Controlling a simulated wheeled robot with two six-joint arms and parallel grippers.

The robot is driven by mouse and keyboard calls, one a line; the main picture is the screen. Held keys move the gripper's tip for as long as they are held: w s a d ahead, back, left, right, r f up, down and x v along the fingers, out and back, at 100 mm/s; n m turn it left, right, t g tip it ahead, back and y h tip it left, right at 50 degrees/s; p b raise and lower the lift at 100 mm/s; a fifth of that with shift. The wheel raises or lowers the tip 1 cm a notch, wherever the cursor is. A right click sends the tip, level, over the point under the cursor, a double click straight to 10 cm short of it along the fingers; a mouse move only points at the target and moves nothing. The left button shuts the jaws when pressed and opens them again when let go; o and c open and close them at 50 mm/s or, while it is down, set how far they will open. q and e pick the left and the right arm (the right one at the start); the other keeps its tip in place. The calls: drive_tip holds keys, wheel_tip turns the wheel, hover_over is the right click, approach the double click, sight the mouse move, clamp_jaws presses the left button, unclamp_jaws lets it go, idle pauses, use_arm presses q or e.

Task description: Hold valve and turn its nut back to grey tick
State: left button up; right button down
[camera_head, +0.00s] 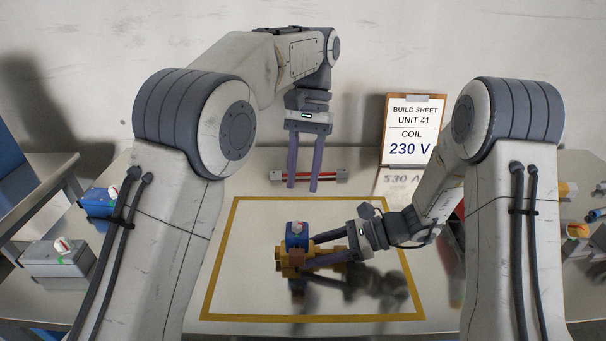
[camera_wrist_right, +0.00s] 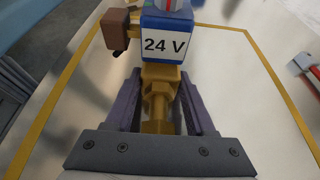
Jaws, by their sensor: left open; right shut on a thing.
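The valve has a brass body (camera_head: 283,262) and a blue coil (camera_head: 296,241) on top, inside the yellow outline. In the right wrist view the coil's white label (camera_wrist_right: 166,46) reads 24 V. I cannot make out a grey tick. My right gripper (camera_wrist_right: 162,98) is shut on the brass body (camera_wrist_right: 159,90) from the right. My left gripper (camera_head: 302,187) is open and empty, fingers down, above and behind the valve.
A red bar with grey ends (camera_head: 274,176) lies behind the outline. A sheet (camera_head: 413,128) at the back reads 230 V. A blue part (camera_head: 98,205) and a grey box (camera_head: 60,262) stand at left. The yellow-outlined area (camera_head: 240,262) is otherwise clear.

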idle(0.3)
drive_tip(key=shift+c, duration=0.8)
unclamp_jaws()
